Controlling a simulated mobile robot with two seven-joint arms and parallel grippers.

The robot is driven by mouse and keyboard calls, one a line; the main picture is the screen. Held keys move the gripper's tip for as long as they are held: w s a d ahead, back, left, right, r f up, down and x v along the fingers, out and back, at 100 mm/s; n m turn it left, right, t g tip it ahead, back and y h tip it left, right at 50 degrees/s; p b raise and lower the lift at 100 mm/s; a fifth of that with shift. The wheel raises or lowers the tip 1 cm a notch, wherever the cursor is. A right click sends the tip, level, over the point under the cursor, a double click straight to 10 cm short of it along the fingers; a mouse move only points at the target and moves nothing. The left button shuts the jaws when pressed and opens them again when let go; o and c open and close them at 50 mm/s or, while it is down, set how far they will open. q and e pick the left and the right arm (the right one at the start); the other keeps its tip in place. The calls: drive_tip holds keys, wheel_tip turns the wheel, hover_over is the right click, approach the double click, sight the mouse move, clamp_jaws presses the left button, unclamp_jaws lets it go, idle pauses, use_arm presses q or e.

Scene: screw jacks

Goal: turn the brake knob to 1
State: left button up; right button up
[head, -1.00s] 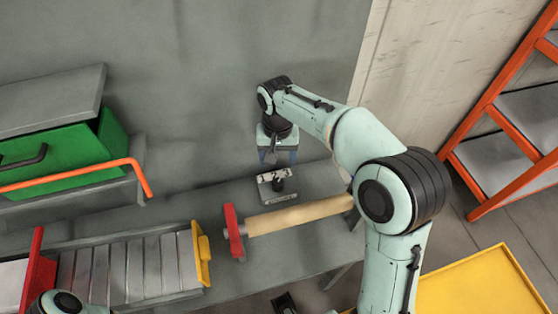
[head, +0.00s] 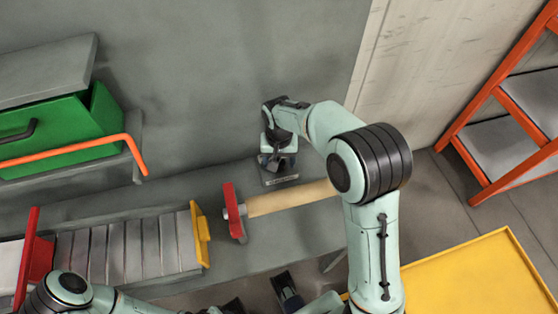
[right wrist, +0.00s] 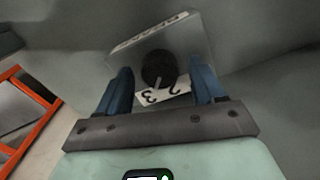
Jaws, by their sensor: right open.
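The brake knob (right wrist: 158,68) is a round black knob with a pale pointer line, on a small grey plate (right wrist: 191,37) lettered along its edge. White dial labels (right wrist: 163,95) show a 3 and a 2; no 1 is visible. The pointer faces the labels, roughly between 3 and 2. My right gripper (right wrist: 163,82) is open, its blue fingers on both sides of the knob with gaps visible. In the head view my right gripper (head: 277,162) is over the plate (head: 283,180) and hides the knob.
A red-headed tool with a wooden handle (head: 290,198) lies just in front of the plate. A slatted roller unit (head: 125,245) with red and yellow ends is left. A green box (head: 60,130) and orange rail (head: 75,152) are farther left. An orange shelf frame (head: 470,120) stands right.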

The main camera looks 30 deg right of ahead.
drive_tip(key=shift+f, duration=0.2)
drive_tip(key=shift+c, duration=0.4)
drive_tip(key=c, duration=1)
